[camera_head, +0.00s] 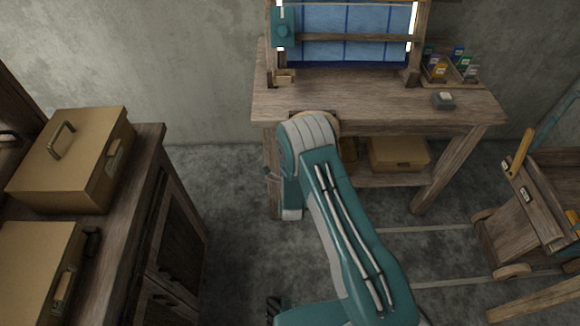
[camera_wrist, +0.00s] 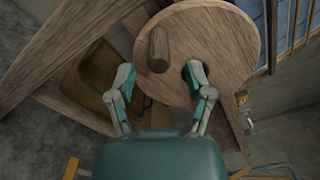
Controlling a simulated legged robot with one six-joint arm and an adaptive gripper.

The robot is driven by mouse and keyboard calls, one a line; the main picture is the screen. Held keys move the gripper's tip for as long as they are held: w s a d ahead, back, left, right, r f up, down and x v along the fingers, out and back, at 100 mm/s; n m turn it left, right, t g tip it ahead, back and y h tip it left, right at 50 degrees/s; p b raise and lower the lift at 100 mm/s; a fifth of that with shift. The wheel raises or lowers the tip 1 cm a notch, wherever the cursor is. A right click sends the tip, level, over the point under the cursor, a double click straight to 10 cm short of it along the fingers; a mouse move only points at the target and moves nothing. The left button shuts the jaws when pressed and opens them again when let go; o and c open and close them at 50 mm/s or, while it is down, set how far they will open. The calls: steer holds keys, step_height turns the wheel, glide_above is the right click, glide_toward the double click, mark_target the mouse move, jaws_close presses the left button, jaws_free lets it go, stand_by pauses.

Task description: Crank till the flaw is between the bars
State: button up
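The crank is a round wooden wheel (camera_wrist: 215,40) with a peg handle (camera_wrist: 159,50) standing out from its face in the wrist view. My gripper (camera_wrist: 160,78) is open, its two fingers apart at the wheel's lower part. The peg is just beyond the fingertips, roughly between them, and not gripped. In the head view my arm hides the gripper and most of the wheel; a bit of its rim (camera_head: 328,121) shows. The blue cloth (camera_head: 345,50) with darker lines hangs in the loom frame. A wooden bar (camera_head: 350,37) crosses it. I cannot make out a flaw.
The loom stands on a wooden table (camera_head: 370,108) with a rack of small bottles (camera_head: 450,66) and a grey block (camera_head: 443,100). A cabinet with tan cases (camera_head: 70,160) is at left. A wooden cart (camera_head: 530,205) is at right.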

steer(key=s, duration=0.5)
steer(key=shift+s, duration=0.2)
steer(key=w+d+r+n+g, duration=0.1)
steer(key=w+r+n+g, duration=0.3)
steer(key=r, duration=0.9)
steer(key=s+d+r+n+g+y, duration=0.1)
steer(key=s+d+r+n, duration=0.1)
steer(key=r+n, duration=0.35)
steer(key=s+d+r+n+g, duration=0.1)
steer(key=s+d+r+n, duration=0.15)
steer(key=r, duration=0.55)
steer(key=s+d+r+n+g, duration=0.2)
steer(key=s+r+n, duration=0.1)
steer(key=s, duration=0.7)
steer(key=s+d+r+n+g, duration=0.2)
steer(key=s+d+r+n, duration=0.1)
steer(key=s, duration=0.7)
steer(key=s+d+r+n+g+h, duration=0.1)
steer(key=s+d+r+n+g, duration=0.1)
steer(key=s, duration=0.8)
step_height(320, 180, up, 2)
steer(key=d+n, duration=0.1)
steer(key=n, duration=0.2)
steer(key=shift+s+r+n, duration=0.25)
steer(key=shift+s+n, duration=0.05)
steer(key=shift+s, duration=0.1)
